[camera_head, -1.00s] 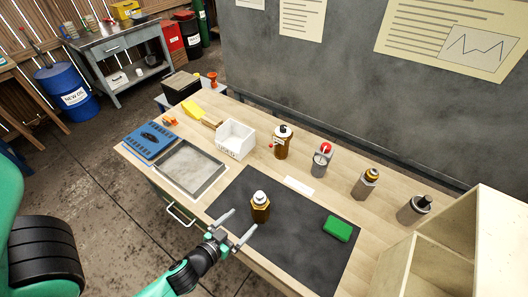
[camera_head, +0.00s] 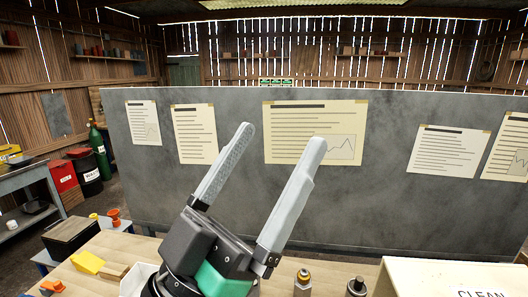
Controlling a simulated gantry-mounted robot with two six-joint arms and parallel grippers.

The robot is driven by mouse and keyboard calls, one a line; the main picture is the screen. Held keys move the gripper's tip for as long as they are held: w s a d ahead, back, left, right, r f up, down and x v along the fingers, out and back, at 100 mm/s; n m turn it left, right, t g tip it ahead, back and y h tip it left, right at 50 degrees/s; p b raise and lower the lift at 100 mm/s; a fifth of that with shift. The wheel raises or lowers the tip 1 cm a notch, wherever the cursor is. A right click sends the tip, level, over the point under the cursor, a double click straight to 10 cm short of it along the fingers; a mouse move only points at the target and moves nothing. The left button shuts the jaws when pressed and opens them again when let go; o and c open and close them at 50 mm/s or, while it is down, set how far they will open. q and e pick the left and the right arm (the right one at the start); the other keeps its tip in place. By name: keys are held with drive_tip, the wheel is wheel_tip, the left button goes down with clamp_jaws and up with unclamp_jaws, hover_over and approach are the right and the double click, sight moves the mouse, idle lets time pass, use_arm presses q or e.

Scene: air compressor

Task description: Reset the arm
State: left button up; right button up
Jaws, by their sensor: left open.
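My left gripper (camera_head: 281,143) is raised large in the middle of the head view, its two pale fingers pointing up and apart. It is open with nothing between the fingers. It stands in front of the grey partition and covers part of the workbench (camera_head: 92,248). My right gripper is not in view.
A pale box marked CLEAN (camera_head: 440,278) is at lower right. The grey partition (camera_head: 235,190) with pinned papers stands behind.

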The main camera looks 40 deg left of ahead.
use_arm(q)
wheel_tip(320, 180, up, 29)
drive_tip(key=s+h+p, duration=0.1)
drive_tip(key=p, duration=2.6)
drive_tip(key=shift+d+m, duration=0.4)
drive_tip(key=shift+s, duration=0.15)
